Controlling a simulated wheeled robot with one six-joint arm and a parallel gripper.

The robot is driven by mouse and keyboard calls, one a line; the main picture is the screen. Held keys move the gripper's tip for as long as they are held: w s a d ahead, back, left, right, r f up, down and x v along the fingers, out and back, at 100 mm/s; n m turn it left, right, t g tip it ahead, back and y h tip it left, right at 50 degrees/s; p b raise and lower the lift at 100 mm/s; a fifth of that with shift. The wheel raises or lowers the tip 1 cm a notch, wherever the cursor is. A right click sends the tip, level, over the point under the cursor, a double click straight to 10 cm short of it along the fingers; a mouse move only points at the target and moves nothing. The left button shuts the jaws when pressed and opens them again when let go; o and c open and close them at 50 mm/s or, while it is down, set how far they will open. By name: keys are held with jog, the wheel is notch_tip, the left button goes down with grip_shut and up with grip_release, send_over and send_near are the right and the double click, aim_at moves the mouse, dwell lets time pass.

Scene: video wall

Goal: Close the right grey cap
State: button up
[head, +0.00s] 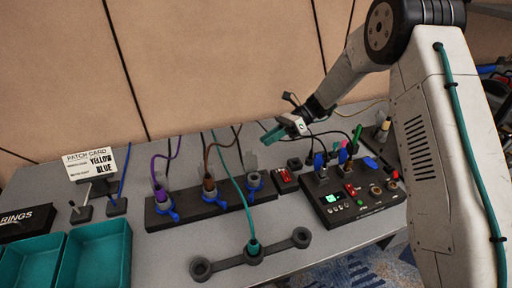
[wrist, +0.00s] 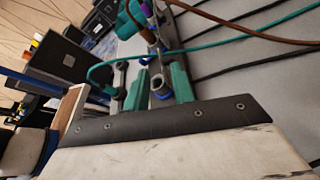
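A dark block (head: 226,202) on the bench holds three sockets with blue collars. The right socket (head: 254,181) has no cable in it, and its grey cap (head: 251,161) stands upright behind it, open. The other two sockets hold a purple cable and a brown cable. My gripper (head: 273,133) is raised above and behind the right end of the block, apart from the cap. In the wrist view its two teal fingers (wrist: 156,82) are spread with nothing clearly held between them. A round socket with a blue ring (wrist: 160,86) shows in the gap, beyond the fingers.
A teal plug (head: 254,246) stands in a dark holder in front, its cable arching over the block. A control panel (head: 352,198) with switches and cables is at the right. A patch card (head: 90,163) and teal bins (head: 95,258) are at the left. The wall is close behind.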

aim_at(249, 159)
jog(key=shift+x, duration=2.75)
grip_shut()
